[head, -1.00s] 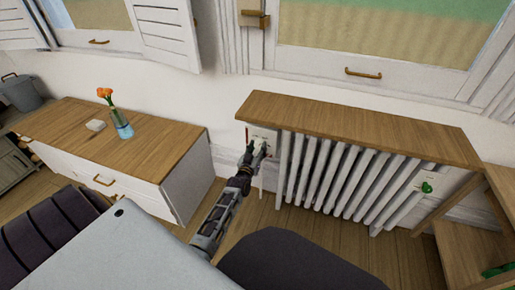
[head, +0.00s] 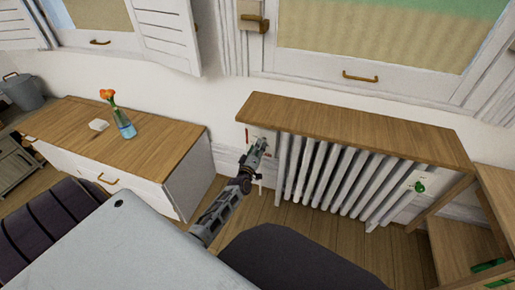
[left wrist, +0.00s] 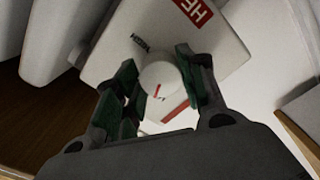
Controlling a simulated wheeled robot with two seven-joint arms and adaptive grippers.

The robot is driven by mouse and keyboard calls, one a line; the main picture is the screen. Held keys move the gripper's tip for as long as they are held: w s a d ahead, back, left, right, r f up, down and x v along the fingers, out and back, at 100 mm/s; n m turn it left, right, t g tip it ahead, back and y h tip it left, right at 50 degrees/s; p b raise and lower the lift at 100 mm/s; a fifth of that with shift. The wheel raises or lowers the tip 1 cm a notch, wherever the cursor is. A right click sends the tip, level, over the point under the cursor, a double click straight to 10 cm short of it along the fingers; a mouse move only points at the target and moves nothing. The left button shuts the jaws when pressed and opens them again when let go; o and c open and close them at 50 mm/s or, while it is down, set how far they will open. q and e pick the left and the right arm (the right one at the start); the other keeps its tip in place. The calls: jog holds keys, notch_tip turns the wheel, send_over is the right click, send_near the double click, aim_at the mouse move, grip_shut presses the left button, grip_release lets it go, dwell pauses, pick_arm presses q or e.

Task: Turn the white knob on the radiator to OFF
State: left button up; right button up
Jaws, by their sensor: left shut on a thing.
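The white knob (left wrist: 160,79) sits on a white plate (left wrist: 222,42) in the left wrist view. It is round, with a short red mark on its face pointing toward the lower part of the picture. My left gripper (left wrist: 157,68) has a green-padded finger on each side of the knob and is shut on it. In the head view my left gripper (head: 258,147) is at the left end of the white radiator (head: 335,176) and hides the knob. My right gripper is not in view.
A wooden shelf (head: 350,125) covers the radiator's top, just above my left gripper. A green knob (head: 419,187) is at the radiator's right end. A wooden-topped cabinet (head: 150,142) with a flower vase (head: 123,124) stands to the left. A wooden shelf unit is at the right.

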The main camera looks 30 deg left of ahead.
pick_arm(q)
jog(key=n+b, duration=0.3)
jog(key=n, duration=0.9)
jog(key=shift+n, duration=0.4)
jog(key=shift+n+b, duration=0.9)
jog(key=shift+n, duration=1)
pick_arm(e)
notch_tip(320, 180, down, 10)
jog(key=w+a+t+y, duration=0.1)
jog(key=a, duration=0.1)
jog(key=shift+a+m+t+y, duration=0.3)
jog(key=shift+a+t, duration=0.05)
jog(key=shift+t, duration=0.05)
pick_arm(q)
jog(key=o, duration=1)
jog(key=shift+r, duration=0.1)
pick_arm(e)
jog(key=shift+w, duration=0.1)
pick_arm(q)
jog(key=shift+s, duration=0.1)
